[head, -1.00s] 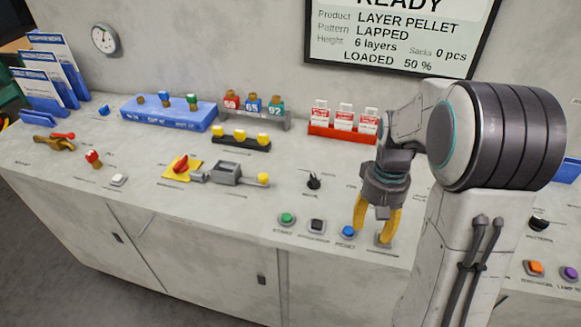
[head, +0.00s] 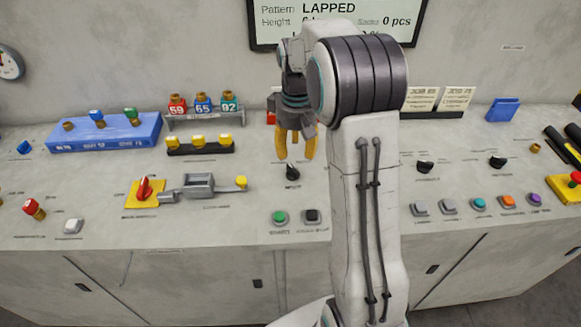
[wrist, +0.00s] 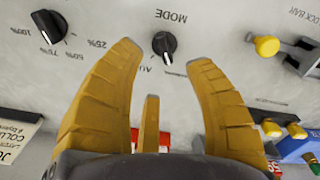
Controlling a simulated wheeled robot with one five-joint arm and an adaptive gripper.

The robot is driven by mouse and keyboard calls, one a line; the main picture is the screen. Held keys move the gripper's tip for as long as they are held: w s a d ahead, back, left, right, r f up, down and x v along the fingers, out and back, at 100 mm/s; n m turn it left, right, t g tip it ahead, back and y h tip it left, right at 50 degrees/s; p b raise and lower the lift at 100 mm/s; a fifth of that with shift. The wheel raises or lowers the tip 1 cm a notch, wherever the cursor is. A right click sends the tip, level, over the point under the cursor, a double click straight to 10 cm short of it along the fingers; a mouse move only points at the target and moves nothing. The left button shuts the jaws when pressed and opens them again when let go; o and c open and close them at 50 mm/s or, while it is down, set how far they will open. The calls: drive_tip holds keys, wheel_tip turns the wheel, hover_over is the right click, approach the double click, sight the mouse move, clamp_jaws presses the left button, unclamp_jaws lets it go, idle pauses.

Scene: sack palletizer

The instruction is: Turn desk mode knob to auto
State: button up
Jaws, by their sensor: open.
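The black mode knob (head: 292,172) stands on the grey desk top, behind the green and black buttons. In the wrist view the knob (wrist: 164,44) sits beyond the gap between my yellow fingertips, beside an upside-down MODE label (wrist: 171,17). My gripper (head: 295,157) is open and empty, just above and behind the knob in the head view. The fingers appear apart from the knob.
A percent dial (wrist: 48,26) is near the left finger in the wrist view. Green (head: 279,217) and black (head: 311,216) buttons lie in front of the knob. A grey latch with a yellow knob (head: 241,182) is to the left. My arm hides some desk to the right.

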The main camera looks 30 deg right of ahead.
sight(295, 168)
drive_tip(key=shift+s, duration=0.1)
drive_tip(key=shift+a+f, duration=0.1)
drive_tip(key=shift+f, duration=3.6)
clamp_jaws()
